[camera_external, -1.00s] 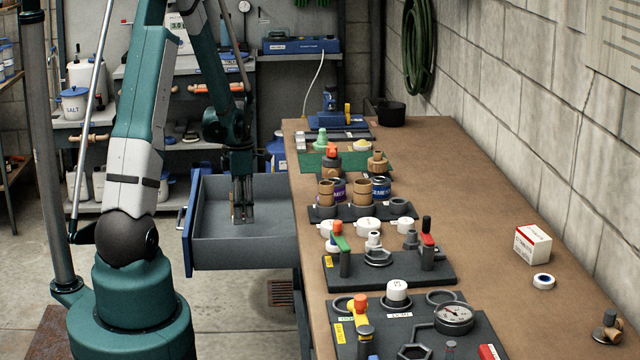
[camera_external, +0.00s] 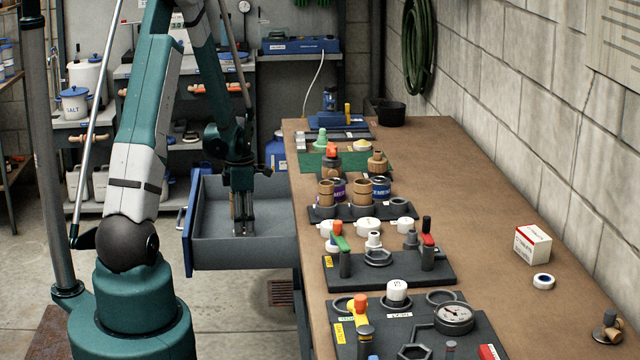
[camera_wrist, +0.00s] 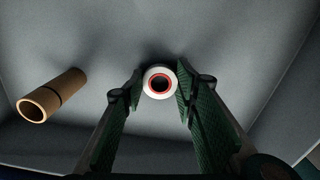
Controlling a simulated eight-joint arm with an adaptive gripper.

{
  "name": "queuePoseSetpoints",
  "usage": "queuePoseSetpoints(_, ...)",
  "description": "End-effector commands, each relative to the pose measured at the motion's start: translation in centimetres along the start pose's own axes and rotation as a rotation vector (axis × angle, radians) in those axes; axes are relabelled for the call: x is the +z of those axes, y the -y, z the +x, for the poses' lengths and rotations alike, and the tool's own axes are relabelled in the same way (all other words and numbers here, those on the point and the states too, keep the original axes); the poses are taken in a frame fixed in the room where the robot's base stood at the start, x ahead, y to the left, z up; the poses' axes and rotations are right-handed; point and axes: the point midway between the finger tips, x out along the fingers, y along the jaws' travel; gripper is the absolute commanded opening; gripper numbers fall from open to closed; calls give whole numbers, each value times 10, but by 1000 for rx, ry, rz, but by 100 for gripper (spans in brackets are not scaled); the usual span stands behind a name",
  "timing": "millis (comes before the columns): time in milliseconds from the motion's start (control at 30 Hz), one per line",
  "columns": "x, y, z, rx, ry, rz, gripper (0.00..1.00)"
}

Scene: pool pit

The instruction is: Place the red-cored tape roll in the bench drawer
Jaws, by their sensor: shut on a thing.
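The red-cored tape roll (camera_wrist: 160,82), a white ring with a red core, shows in the wrist view between the two fingertips. My gripper (camera_wrist: 158,78) is shut on it. In the external view my gripper (camera_external: 243,231) points down inside the open bench drawer (camera_external: 193,240), low over its grey floor. The roll is too small to make out in the external view. I cannot tell whether it touches the drawer floor.
A brown cylinder (camera_wrist: 53,95) lies in the drawer, left of my gripper in the wrist view. The workbench (camera_external: 480,200) is right of the drawer. It holds several fitting racks, a blue-cored tape roll (camera_external: 543,281) and a small box (camera_external: 532,244).

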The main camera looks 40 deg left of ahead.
Motion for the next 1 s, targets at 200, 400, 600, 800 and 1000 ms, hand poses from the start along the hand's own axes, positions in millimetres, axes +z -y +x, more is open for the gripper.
queuePoseSetpoints(200,0,0,0,0,0,0,24)
queuePoseSetpoints(400,0,0,3,0,0,0,24)
queuePoseSetpoints(600,0,0,3,0,0,0,44)
queuePoseSetpoints(800,0,0,3,0,0,0,44)
queuePoseSetpoints(1000,0,0,1,0,0,0,44)
